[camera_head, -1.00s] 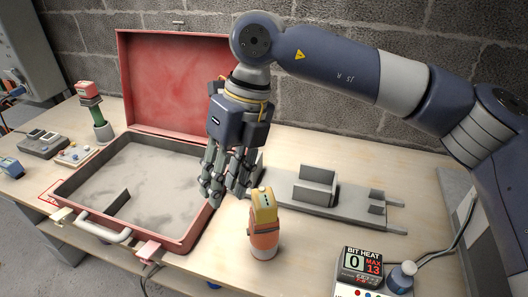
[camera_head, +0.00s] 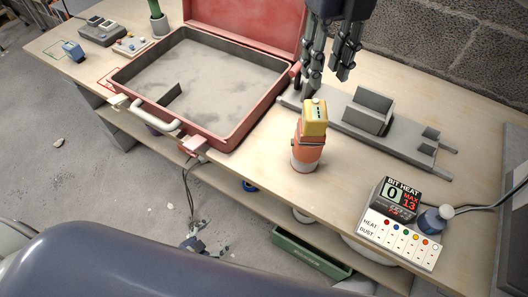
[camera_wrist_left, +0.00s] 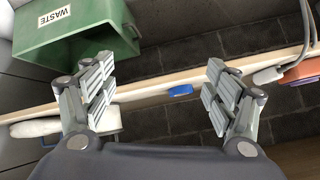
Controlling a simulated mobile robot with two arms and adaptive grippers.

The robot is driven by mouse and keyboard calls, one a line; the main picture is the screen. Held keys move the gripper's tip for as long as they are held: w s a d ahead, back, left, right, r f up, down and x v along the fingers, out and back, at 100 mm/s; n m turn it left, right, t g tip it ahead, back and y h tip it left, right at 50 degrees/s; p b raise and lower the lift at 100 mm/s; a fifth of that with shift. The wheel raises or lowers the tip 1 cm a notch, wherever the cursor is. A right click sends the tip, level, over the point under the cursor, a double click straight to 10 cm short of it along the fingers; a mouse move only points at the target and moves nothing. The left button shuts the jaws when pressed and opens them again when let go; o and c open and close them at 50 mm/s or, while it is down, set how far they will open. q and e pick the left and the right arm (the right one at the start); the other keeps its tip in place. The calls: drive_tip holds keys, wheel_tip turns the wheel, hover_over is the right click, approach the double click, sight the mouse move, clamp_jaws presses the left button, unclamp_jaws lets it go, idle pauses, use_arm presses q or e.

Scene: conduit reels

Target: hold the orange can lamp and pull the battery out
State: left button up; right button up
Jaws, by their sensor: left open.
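The orange can lamp (camera_head: 306,156) stands upright on the bench, near its front edge. The yellow battery (camera_head: 314,116) sits on top of it, with a pale knob above. My right gripper (camera_head: 330,78) hangs at the top of the head view, above and behind the lamp. Its fingers are apart, hold nothing and do not visibly touch the lamp. The lamp is not seen there.
A red open case (camera_head: 208,142) lies left of the lamp. A grey fixture (camera_head: 368,112) lies behind it. A green waste bin (camera_wrist_left: 75,35) is under the bench.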

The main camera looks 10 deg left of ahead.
use_arm(q)
drive_tip(key=w+d+r+m+g+h, duration=0.1)
drive_tip(key=d+r+m+h, duration=0.5)
drive_tip(key=r+m, duration=0.65)
drive_tip(key=d+r+m+g+h, duration=0.1)
drive_tip(key=d+r+m+h, duration=0.6)
drive_tip(key=r, duration=1)
drive_tip(key=w+d+r+m+g+h, duration=0.1)
drive_tip(key=d+r+m+h, duration=0.35)
drive_tip(key=r+m, duration=0.85)
drive_tip(key=m+t+y, duration=0.2)
drive_tip(key=m+y, duration=0.2)
drive_tip(key=m, duration=0.4)
approach(309, 146)
drive_tip(key=w+f, duration=0.1)
drive_tip(key=f, duration=0.1)
drive_tip(key=w+f, duration=0.1)
drive_tip(key=shift+w+f, duration=0.1)
drive_tip(key=shift+f, duration=0.3)
drive_tip(key=shift+w+a+f+y, duration=0.1)
drive_tip(key=shift+w+a+y, duration=0.05)
drive_tip(key=shift+w+y, duration=0.15)
drive_tip(key=shift+w+m, duration=0.15)
drive_tip(key=shift+m, duration=0.1)
drive_tip(key=x, duration=1)
drive_tip(key=shift+d+f, duration=0.1)
drive_tip(key=shift+d, duration=0.2)
